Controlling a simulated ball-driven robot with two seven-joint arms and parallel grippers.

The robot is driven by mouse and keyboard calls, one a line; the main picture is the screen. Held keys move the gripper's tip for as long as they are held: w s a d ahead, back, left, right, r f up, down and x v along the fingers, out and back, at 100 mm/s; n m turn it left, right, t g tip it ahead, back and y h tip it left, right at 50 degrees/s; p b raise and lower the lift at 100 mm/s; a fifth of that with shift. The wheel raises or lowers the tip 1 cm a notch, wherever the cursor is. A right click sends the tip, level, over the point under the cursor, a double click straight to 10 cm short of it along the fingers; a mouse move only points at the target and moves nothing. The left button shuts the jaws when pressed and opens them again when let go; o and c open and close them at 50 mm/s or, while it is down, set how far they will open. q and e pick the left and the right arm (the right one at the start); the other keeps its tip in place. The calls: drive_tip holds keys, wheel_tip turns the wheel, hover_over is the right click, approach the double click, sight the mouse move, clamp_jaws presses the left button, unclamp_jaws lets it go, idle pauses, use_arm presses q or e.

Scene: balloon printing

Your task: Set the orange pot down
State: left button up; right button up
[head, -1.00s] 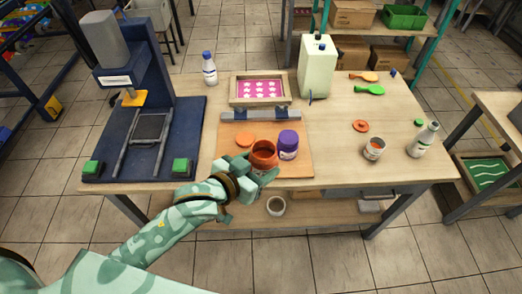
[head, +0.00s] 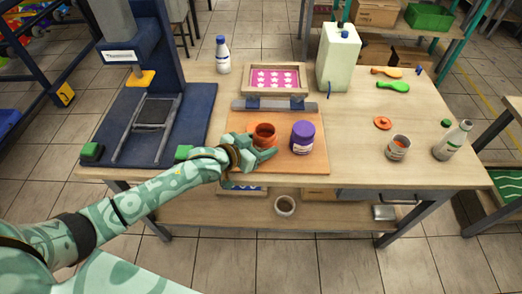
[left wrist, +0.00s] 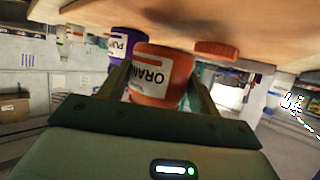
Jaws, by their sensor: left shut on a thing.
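The orange pot (head: 264,132), open at the top, is upright over the wooden board (head: 312,165) at the front of the table. My left gripper (head: 262,151) is shut on it from the front. In the left wrist view, which is upside down, the pot (left wrist: 160,74) sits between the two fingers with its label showing. Its base is close to the board, but I cannot tell whether it touches. My right gripper is not in view.
A purple pot (head: 303,138) stands just right of the orange pot. Behind are a metal bar (head: 273,104) and a framed pink star screen (head: 274,79). A blue press (head: 150,110) stands left. An open tin (head: 397,148) and a white bottle (head: 453,140) stand right.

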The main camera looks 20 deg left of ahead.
use_arm(q)
wheel_tip(320, 180, down, 2)
drive_tip(key=shift+f+b, duration=0.15)
drive_tip(key=shift+b, duration=0.15)
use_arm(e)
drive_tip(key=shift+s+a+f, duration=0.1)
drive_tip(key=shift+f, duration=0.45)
use_arm(q)
drive_tip(key=o, duration=1.1)
